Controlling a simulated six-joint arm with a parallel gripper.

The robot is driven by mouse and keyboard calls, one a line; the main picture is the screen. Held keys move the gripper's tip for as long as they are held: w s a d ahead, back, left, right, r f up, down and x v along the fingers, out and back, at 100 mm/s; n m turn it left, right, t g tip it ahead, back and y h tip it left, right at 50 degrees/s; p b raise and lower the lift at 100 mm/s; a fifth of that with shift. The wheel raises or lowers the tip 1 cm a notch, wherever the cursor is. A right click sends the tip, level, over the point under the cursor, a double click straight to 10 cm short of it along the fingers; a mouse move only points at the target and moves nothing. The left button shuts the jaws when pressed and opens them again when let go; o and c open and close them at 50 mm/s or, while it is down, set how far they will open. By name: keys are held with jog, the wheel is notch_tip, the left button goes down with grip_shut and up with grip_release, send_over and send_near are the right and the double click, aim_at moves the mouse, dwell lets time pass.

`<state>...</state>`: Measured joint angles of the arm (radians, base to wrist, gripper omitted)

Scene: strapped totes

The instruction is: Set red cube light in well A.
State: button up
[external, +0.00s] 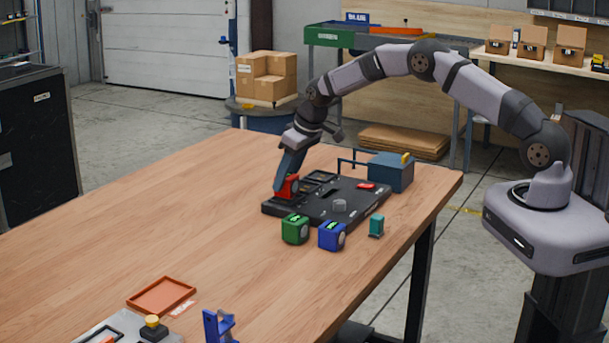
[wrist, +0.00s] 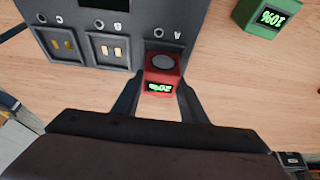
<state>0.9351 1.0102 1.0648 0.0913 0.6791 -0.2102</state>
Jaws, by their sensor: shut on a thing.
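The red cube (external: 287,187) is at the left end of the black tray (external: 268,209). My gripper (external: 289,176) points down and is shut on it. In the wrist view the red cube (wrist: 162,72) sits between the two fingers, with a round grey disc on top and a lit green display on its side. It covers most of the end well, at the tray's right edge there. Whether it rests in the well or hangs just above cannot be told. Two neighbouring wells (wrist: 110,50) are empty and show metal contacts.
A green cube (external: 295,228) and a blue cube (external: 332,236) stand in front of the tray, with a small teal block (external: 376,225) to their right. A blue box (external: 390,171) stands behind the tray. An orange tray (external: 161,295) lies at the near left; the table's left is clear.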

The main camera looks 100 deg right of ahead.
jog(key=shift+f+b, duration=0.35)
jog(key=shift+f, duration=0.2)
jog(key=o, duration=1.7)
jog(key=shift+r, duration=0.1)
jog(key=shift+r+p, duration=2.8)
jog(key=shift+r, duration=1.65)
